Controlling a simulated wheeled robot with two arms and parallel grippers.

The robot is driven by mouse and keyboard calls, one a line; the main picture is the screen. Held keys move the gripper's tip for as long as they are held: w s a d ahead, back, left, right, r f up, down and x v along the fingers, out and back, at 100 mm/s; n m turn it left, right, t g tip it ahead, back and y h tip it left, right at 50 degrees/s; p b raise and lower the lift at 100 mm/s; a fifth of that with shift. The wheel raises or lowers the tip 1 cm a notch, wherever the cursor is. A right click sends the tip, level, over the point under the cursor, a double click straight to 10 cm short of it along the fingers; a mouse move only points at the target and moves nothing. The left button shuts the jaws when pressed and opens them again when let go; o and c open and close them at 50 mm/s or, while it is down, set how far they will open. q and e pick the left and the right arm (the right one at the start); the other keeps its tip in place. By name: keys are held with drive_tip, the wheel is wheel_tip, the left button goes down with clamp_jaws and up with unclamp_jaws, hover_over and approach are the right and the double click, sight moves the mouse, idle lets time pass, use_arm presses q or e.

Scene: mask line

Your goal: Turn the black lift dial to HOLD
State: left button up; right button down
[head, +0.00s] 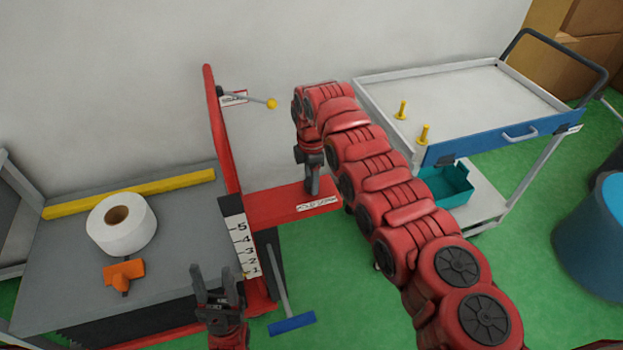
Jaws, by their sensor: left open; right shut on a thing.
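My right gripper (312,186) points down at the red crossbar (265,207) of the lift. It is shut on a dark piece there, which fits the black lift dial; the jaws hide nearly all of it, so its pointer cannot be read. A white label (318,204) on the bar lies just below the gripper; its small print seems to include HOLD. My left gripper (212,272) is open and empty, in front of the grey lift table, near its right front corner.
A white tape roll (122,225), an orange piece (124,272) and a yellow bar (130,193) lie on the grey table (60,275). A lever with a yellow knob (271,104) juts out behind. A blue-ended pedal (292,323) is low in front. A trolley (480,95) stands right.

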drive_tip(key=m+b, duration=0.1)
drive_tip(key=m, duration=0.7)
drive_tip(key=shift+f+m+b, duration=0.1)
drive_tip(key=shift+m+b, duration=0.3)
drive_tip(key=m, duration=0.4)
drive_tip(key=shift+m+b, duration=0.35)
drive_tip(key=shift+m, duration=2.05)
drive_tip(key=shift+c, duration=1.5)
unclamp_jaws()
